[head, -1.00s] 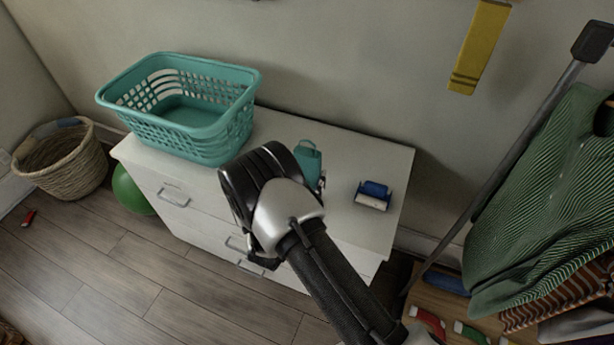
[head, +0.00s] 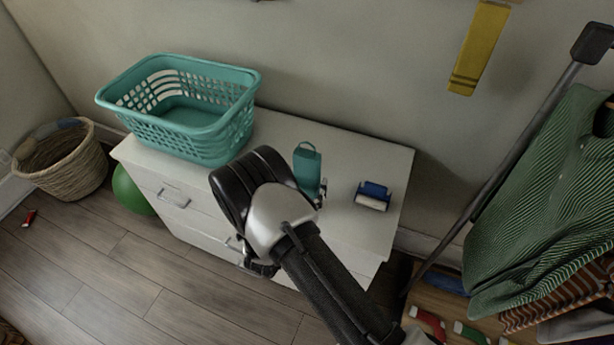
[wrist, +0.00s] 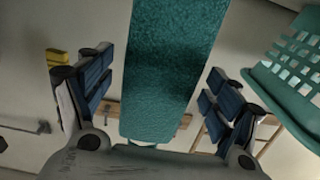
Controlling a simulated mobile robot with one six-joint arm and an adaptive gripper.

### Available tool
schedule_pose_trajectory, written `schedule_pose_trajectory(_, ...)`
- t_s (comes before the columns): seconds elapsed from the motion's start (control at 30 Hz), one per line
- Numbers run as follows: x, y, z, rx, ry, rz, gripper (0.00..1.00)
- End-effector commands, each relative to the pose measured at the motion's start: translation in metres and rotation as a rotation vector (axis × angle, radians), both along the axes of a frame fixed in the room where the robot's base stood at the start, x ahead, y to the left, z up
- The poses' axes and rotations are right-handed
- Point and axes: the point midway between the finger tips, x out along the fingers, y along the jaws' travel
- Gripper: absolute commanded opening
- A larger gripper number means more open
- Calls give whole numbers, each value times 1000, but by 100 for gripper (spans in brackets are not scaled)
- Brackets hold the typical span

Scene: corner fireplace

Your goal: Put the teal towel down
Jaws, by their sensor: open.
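The teal towel (head: 307,172) stands upright as a narrow folded shape at the white dresser top (head: 345,228) in the head view. My wrist partly hides its lower end, so its contact with the top is not fully shown. In the wrist view the towel (wrist: 170,65) rises between my fingers. My gripper (wrist: 155,95) is open, with a gap between the towel and the finger pads on each side. In the head view my arm hides most of the fingers; one fingertip shows beside the towel's right edge.
A teal laundry basket (head: 185,140) stands on the dresser's left part. A blue and white lint-roller-like object (head: 373,196) lies right of the towel. A wicker basket (head: 75,175) and green ball (head: 130,188) are on the floor at left. Green striped clothing (head: 535,210) hangs at right.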

Motion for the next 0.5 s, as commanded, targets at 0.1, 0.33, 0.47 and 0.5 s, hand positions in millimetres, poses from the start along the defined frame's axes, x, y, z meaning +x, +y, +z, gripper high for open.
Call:
schedule_pose_trajectory(0.1,-26,12,0,-3,2,7,84)
schedule_pose_trajectory(0.33,-71,27,0,-3,0,6,84)
schedule_pose_trajectory(0.47,-87,33,-1,-3,1,4,84)
schedule_pose_trajectory(0.5,-90,34,-1,-2,0,3,84)
